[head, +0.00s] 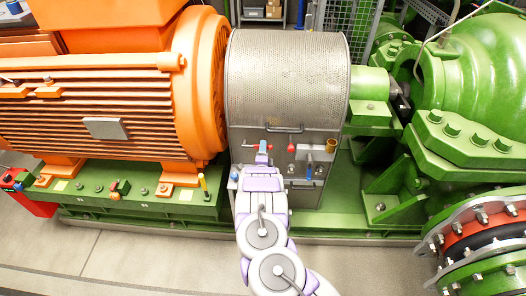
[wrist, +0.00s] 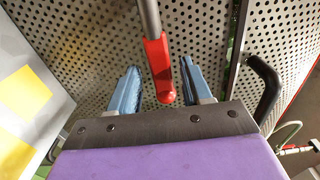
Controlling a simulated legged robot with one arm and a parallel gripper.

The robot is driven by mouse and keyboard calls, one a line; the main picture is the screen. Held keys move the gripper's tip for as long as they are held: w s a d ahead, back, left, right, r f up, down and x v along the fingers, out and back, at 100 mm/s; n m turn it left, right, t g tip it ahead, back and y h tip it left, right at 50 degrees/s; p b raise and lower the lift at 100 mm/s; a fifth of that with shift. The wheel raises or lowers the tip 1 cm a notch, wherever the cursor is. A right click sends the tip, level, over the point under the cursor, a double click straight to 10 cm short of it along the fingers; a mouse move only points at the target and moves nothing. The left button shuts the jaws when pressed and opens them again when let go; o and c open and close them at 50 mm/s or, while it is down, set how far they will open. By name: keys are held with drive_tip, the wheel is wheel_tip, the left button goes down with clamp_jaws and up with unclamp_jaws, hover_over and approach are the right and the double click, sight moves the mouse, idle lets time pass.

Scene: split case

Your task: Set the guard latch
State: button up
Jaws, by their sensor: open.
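The guard (head: 288,80) is a perforated metal cover between the orange motor and the green pump. On its front panel, a red-handled lever (head: 245,144) shows at the left, partly hidden by my gripper (head: 262,147). In the wrist view, the lever's red grip (wrist: 158,68) hangs from a grey rod between the two blue fingers of my gripper (wrist: 160,75). The fingers are open, with a gap on each side of the grip. I cannot tell for sure that this lever is the guard latch. A second red knob (head: 291,148) with a grey bar sits to the right.
A dark handle (wrist: 266,88) stands close to the right finger. A brass cylinder (head: 331,146) and a blue-tipped lever (head: 308,173) are on the panel's right side. The orange motor (head: 110,90) and green pump (head: 480,75) flank the guard. Floor (head: 150,255) is clear in front.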

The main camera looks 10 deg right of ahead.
drive_tip(key=shift+w, duration=0.15)
clamp_jaws()
idle(0.4)
drive_tip(key=shift+f, duration=0.1)
